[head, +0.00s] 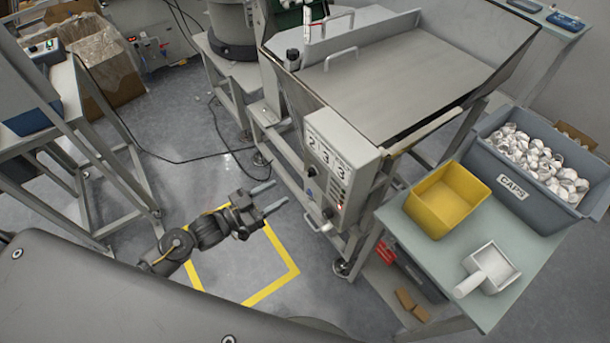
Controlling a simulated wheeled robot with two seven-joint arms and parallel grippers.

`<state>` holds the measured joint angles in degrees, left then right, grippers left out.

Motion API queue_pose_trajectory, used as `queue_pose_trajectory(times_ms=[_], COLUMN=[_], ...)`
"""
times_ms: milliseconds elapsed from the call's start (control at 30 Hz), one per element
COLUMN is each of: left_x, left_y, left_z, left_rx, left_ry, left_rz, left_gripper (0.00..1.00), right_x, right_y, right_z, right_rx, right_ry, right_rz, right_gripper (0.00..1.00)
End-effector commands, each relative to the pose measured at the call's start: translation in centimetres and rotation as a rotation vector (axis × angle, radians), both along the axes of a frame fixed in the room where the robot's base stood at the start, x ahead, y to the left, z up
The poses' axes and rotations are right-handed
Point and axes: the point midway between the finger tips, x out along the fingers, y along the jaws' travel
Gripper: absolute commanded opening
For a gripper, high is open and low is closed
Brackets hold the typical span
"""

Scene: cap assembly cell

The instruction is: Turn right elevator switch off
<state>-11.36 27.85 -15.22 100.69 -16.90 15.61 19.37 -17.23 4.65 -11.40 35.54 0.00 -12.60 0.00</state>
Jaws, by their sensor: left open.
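The control box (335,172) is a grey panel on the near corner of the large metal hopper machine (390,85). It carries number labels, a column of small buttons or lights, some of them red, and dark knobs. The panel's switch is too small for me to tell its position. My left gripper (279,194) is open and empty, over the floor to the left of the control box. Its two fingers point right toward the box, with a gap between. My right gripper is not in view.
A table at the right holds a yellow bin (446,200), a white scoop (489,268) and a grey crate (540,165) of caps. A metal-framed stand (85,150) is at the left. Yellow tape (272,288) marks open floor beneath my left arm. A cable crosses the floor behind.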

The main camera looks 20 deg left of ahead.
Motion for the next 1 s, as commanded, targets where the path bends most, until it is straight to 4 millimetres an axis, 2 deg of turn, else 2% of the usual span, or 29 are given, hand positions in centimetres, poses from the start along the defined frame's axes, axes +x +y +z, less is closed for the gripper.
queue_pose_trajectory(times_ms=[167, 400, 600, 767, 1000], left_x=[1.6, 5.1, 7.3, 8.1, 8.3], left_y=[-1.2, -4.1, -6.0, -6.6, -6.8], left_z=[0.2, 0.2, 0.0, -0.1, -0.1], left_rx=[-0.002, -0.002, 0.001, 0.001, 0.002], left_ry=[-0.001, 0.001, 0.002, 0.002, 0.002], left_rz=[0.002, 0.002, 0.003, 0.003, 0.003], left_gripper=[0.48, 0.48, 0.48, 0.48, 0.48], right_x=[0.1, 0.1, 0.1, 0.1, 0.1], right_y=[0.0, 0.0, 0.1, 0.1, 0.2], right_z=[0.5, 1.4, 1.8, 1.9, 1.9], right_rx=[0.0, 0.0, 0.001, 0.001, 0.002], right_ry=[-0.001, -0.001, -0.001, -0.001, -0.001], right_rz=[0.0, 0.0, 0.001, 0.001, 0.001], right_gripper=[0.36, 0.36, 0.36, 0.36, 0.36])
